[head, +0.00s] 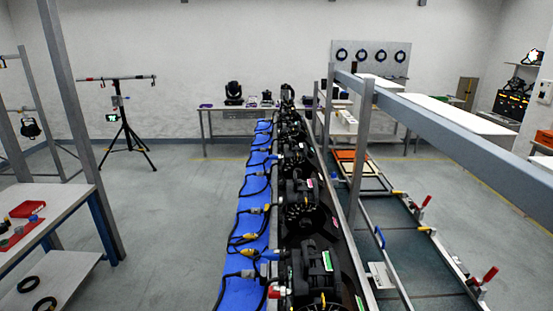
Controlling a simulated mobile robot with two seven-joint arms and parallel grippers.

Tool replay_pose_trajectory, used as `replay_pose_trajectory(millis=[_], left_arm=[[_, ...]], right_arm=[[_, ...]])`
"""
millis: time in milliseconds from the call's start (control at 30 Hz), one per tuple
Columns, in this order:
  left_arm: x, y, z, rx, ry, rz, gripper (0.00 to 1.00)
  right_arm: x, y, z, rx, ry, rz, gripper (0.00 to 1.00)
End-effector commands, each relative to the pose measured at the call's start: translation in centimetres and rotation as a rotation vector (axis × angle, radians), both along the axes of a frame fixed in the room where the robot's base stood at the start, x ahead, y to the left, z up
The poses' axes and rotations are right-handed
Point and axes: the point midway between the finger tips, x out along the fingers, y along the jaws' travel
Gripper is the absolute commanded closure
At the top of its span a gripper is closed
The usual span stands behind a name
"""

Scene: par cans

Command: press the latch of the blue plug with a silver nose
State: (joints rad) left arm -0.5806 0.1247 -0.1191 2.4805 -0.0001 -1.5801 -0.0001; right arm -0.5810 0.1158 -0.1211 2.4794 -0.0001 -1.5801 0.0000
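Neither of my grippers shows in the head view. A long row of black par cans (318,262) runs away from me down the middle. Black cables with small plugs lie along the blue strip (235,292) on its left side. Several plugs look yellow, such as a yellow plug (249,237). A pale grey connector (247,273) lies near the front of the strip. The plugs are too small here to tell which one is blue with a silver nose, and its latch cannot be made out.
A grey metal rail (450,140) crosses the right side above a dark bed with red-handled clamps (488,275). A bench (50,205) with small parts stands at the left. A tripod stand (125,130) is behind it. The floor left of the strip is clear.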

Motion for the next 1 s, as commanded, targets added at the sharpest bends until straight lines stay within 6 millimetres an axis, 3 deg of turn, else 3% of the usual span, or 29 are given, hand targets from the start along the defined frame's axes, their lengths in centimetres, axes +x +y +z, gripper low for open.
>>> replay_pose_trajectory(millis=[67, 467, 1000], left_arm=[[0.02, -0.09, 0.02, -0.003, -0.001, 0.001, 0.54], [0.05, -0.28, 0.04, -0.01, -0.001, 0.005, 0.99], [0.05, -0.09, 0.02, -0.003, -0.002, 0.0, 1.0]], right_arm=[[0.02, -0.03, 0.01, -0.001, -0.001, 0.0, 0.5], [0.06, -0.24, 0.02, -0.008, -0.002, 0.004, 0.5], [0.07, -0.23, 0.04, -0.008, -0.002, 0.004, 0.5]])
